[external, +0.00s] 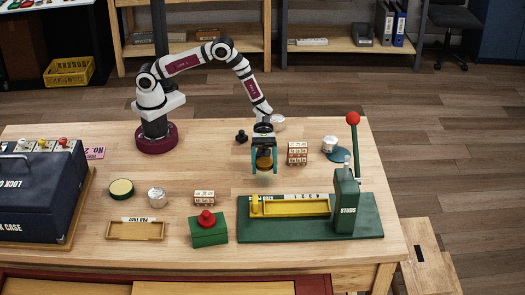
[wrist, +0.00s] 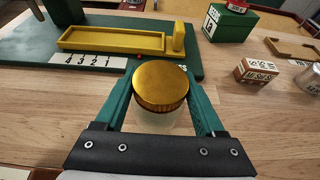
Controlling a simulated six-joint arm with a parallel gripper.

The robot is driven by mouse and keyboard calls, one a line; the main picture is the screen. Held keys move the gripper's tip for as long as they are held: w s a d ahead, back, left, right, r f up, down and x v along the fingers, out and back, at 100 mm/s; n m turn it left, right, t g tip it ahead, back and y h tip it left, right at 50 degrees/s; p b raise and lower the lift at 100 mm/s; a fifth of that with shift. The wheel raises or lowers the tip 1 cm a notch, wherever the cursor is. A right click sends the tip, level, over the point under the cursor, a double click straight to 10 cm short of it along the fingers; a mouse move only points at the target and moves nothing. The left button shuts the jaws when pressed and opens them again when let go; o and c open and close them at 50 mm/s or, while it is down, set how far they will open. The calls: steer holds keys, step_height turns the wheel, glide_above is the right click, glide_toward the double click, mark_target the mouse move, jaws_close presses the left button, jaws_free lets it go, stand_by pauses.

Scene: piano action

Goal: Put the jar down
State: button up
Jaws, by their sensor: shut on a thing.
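The jar has a round gold lid (wrist: 160,86) and a pale, translucent body below it in the wrist view. In the external view its amber-gold lid (external: 264,163) shows between my fingers. My gripper (wrist: 162,95) has teal fingers, one on each side of the jar, and is shut on it. In the external view my gripper (external: 264,168) hangs over the table behind the green press board. The jar looks upright. I cannot tell whether its bottom touches the wood.
The green board (external: 290,234) with a yellow tray and red-knobbed lever stands in front. A block with printed faces (external: 297,153) is close on the right, a black knob (external: 241,136) behind left. Bare wood (external: 215,165) lies to the left.

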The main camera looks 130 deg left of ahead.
steer(key=shift+f, duration=0.65)
steer(key=shift+f, duration=0.1)
